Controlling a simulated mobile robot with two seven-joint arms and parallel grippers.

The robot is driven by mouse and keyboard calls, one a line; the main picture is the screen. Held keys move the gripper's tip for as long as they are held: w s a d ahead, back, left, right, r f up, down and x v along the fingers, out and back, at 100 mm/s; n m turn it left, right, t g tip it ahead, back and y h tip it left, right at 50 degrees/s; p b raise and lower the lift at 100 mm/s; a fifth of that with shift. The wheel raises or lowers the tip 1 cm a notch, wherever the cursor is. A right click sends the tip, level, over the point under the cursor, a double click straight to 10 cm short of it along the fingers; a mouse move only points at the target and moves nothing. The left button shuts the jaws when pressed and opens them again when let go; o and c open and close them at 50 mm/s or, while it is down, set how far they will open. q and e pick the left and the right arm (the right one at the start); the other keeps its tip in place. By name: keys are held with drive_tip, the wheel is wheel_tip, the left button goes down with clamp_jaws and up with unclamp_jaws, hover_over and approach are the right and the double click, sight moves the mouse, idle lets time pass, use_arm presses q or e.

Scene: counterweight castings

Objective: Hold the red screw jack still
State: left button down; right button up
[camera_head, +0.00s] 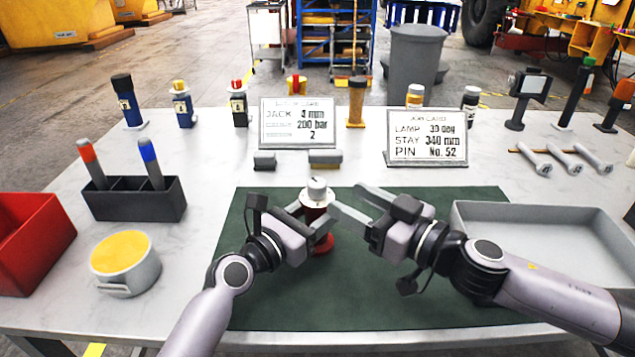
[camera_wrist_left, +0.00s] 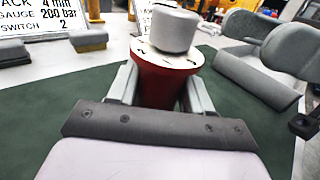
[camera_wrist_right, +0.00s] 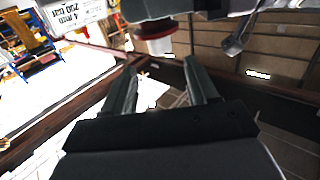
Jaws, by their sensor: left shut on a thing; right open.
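The red screw jack (camera_head: 321,243) stands upright on the dark green mat (camera_head: 281,302), with a white dial plate and a grey knob (camera_head: 317,187) on top. My left gripper (camera_head: 314,220) is shut on the jack's red body from the left. In the left wrist view its two fingers flank the red body (camera_wrist_left: 165,82) just under the dial plate. My right gripper (camera_head: 350,204) is open and empty, to the right of the jack, with its fingers pointing at the knob. In the right wrist view nothing is between its fingers (camera_wrist_right: 162,88).
Two printed cards (camera_head: 297,122) (camera_head: 427,137) stand behind the mat, with two small grey blocks (camera_head: 325,158) before the left one. A grey tray (camera_head: 550,235) lies right. A dark pen holder (camera_head: 134,200), a yellow-topped tin (camera_head: 124,262) and a red bin (camera_head: 32,240) stand left.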

sight(325, 187)
drive_tip(key=x, duration=0.8)
drive_tip(key=shift+w, duration=0.1)
drive_tip(key=c, duration=0.9)
